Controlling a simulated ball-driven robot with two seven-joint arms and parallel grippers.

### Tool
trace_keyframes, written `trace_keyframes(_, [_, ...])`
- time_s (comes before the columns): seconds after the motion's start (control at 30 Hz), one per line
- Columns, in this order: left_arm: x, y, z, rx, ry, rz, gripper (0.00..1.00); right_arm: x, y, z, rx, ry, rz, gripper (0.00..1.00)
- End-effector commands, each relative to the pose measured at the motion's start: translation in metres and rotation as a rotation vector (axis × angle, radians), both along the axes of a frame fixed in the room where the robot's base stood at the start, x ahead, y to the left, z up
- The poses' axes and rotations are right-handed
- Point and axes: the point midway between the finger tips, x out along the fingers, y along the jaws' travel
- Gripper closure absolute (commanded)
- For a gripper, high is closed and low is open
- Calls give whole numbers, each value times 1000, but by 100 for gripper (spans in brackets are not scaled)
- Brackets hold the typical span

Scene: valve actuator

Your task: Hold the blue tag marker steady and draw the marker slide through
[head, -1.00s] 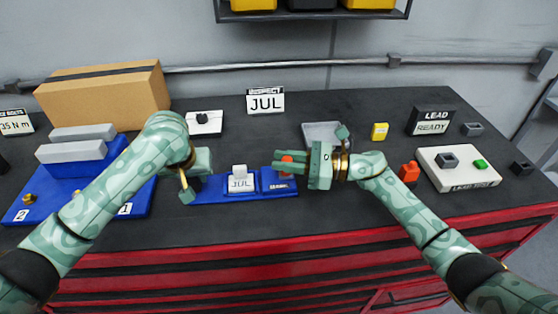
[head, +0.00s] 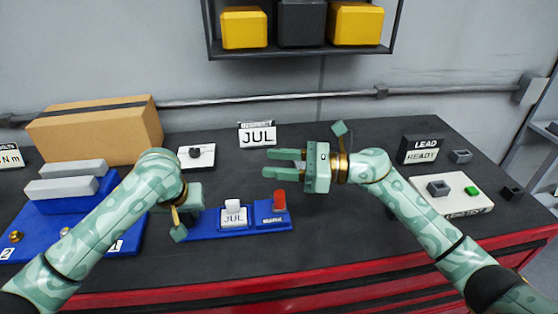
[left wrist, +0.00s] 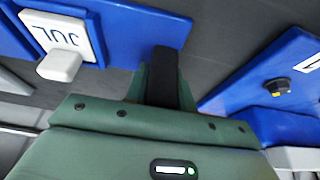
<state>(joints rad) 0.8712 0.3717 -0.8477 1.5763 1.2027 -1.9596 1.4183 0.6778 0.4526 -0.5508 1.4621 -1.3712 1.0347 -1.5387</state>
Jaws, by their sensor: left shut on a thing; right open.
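The blue tag marker (head: 250,232) lies on the dark bench in the head view. It bears a white JUL tile (head: 234,218), a white knob (head: 233,205) and a blue block with an upright red knob (head: 279,201). The tile shows upside down in the left wrist view (left wrist: 60,35). My left gripper (left wrist: 163,75) is shut on a black piece at the marker's left end; my wrist hides its fingertips in the head view. My right gripper (head: 285,162) is open and empty, fingers pointing left, above and apart from the red knob.
A blue fixture (head: 35,238) with grey bars stands left, near a cardboard box (head: 95,132). A JUL sign (head: 257,136) stands behind. A white plate (head: 465,205) with a green piece and a LEAD sign (head: 421,149) are at right. The bench's front middle is clear.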

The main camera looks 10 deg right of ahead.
Motion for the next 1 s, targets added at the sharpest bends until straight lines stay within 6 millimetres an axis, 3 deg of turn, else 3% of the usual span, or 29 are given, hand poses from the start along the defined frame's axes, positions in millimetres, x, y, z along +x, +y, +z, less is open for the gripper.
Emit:
trace_keyframes(0.47, [-2,1,-6,4,11,0,100,0,0,8,0,1,0,55])
trace_keyframes(0.5, [-2,1,-6,4,11,-1,64,0,0,8,0,1,0,55])
trace_keyframes(0.57, [-2,1,-5,3,9,0,49,0,0,8,0,1,0,55])
trace_keyframes(0.83, [-2,0,0,0,4,0,49,0,0,9,0,1,0,55])
trace_keyframes(1.0, [-10,0,24,0,0,-2,49,0,0,9,0,1,0,55])
